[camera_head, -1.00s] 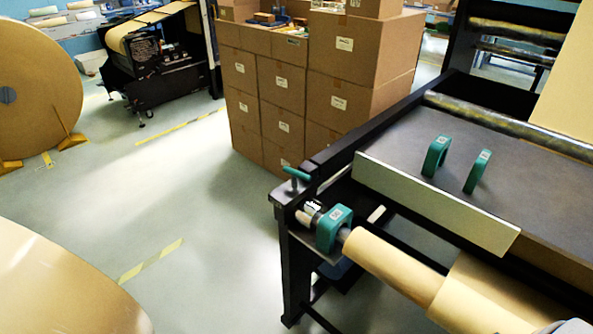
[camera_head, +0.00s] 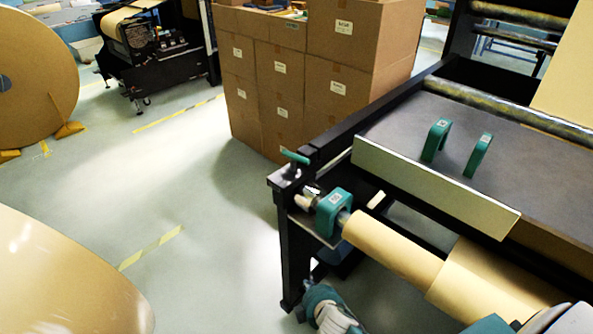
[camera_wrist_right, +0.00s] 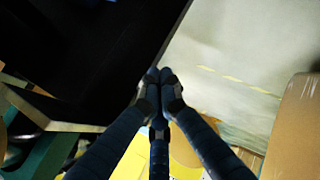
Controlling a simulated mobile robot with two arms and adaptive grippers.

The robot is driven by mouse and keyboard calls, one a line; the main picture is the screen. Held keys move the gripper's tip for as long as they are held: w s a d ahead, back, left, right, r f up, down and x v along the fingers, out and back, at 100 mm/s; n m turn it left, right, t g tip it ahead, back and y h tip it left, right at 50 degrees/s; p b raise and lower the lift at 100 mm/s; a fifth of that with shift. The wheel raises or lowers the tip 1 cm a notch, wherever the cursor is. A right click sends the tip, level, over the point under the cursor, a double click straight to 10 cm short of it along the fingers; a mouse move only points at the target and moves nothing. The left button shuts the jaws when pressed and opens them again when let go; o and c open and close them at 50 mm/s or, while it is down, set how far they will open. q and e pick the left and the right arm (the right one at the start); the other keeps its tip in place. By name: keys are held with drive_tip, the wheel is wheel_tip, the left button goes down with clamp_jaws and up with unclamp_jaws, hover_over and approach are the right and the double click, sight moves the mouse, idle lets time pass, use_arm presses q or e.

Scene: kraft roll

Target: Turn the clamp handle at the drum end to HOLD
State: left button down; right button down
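The clamp handle (camera_head: 295,157) is a small teal crossbar on a post at the near left corner of the black machine frame. A teal clamp block (camera_head: 333,212) sits just below it, around the end of the brown roll's shaft. No HOLD marking is readable. My right gripper (camera_head: 328,308) is at the bottom of the head view, below and apart from the handle and block, beside the frame leg. In the right wrist view its fingers (camera_wrist_right: 161,82) meet at the tips with nothing visible between them. My left gripper is not in view.
The black frame (camera_head: 292,255) stands close to my right gripper, and its dark edge shows in the wrist view. A brown roll (camera_head: 400,252) runs right from the block. Two teal arches (camera_head: 436,140) stand on the table top. Stacked cartons (camera_head: 300,85) are behind.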

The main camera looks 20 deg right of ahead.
drive_tip(key=w+r+n+t+h, duration=0.1)
drive_tip(key=w+r+t, duration=0.2)
drive_tip(key=r, duration=1.3)
drive_tip(key=w+a+r+n+t, duration=0.1)
drive_tip(key=w+r+n+t, duration=0.1)
drive_tip(key=r, duration=1.4)
drive_tip(key=shift+w+r+t+h+b, duration=0.15)
drive_tip(key=shift+w+t+h+b, duration=0.25)
drive_tip(key=shift+w+t, duration=0.55)
drive_tip(key=shift+w, duration=0.25)
drive_tip(key=p, duration=0.2)
approach(293, 159)
drive_tip(key=w+a, duration=0.2)
drive_tip(key=w, duration=0.1)
drive_tip(key=shift+w+d+f+p, duration=0.15)
drive_tip(key=shift+w+d+p, duration=0.25)
drive_tip(key=shift+d, duration=0.35)
drive_tip(key=shift+w+d+f+p, duration=0.2)
drive_tip(key=shift+w+d, duration=0.3)
drive_tip(key=shift+d, duration=0.2)
